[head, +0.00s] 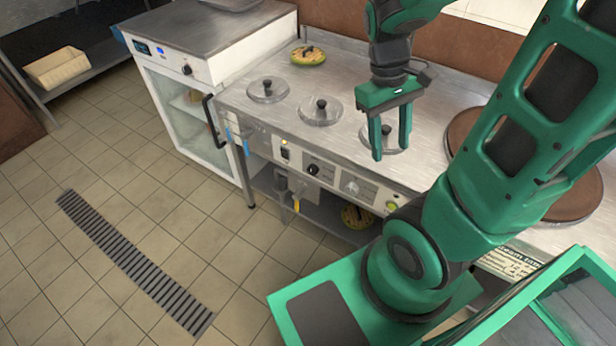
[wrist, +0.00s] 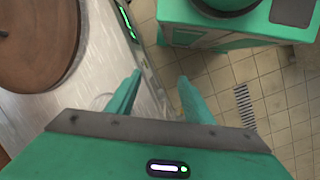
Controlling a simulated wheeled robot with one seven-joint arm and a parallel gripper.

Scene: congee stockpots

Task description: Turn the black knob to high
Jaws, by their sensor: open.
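A black knob (head: 312,169) sits on the front control panel of the steel stockpot counter in the head view, right of a small dark switch (head: 285,153). Its setting is too small to read. My gripper (head: 390,150) is open and empty, pointing down over the counter top near its front edge, to the right of the knob and apart from it. A round lid (head: 366,137) is partly hidden behind its fingers. In the wrist view, my gripper's fingers (wrist: 159,76) are apart with nothing between them; I cannot make out the knob there.
Steel lids with black handles (head: 268,90) (head: 321,111) are set in the counter. Brown round lids (head: 470,130) are at the right. A white cabinet (head: 190,120) with its own dark knob (head: 187,70) adjoins at left. The tiled floor (head: 190,215) in front is clear.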

